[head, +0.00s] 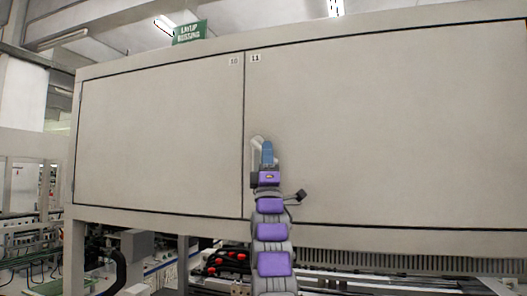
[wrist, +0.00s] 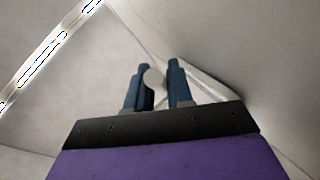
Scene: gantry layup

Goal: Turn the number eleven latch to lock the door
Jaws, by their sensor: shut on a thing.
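The number eleven door (head: 390,120) is the large right-hand panel, marked with a small 11 label (head: 255,58), and it looks flush with the cabinet front. Its pale latch (head: 256,143) is at the door's left edge, partly hidden behind my gripper. My gripper (head: 267,150) is at the latch, its blue fingers shut on it. In the wrist view, a pale rounded part of the latch (wrist: 154,77) shows between the two fingers of my gripper (wrist: 160,80). The latch's exact angle is hard to tell.
The number ten door (head: 160,130) is to the left and looks flush. A green sign (head: 190,32) stands on top of the cabinet. Below are machinery and red parts (head: 238,256). The space before the doors looks clear.

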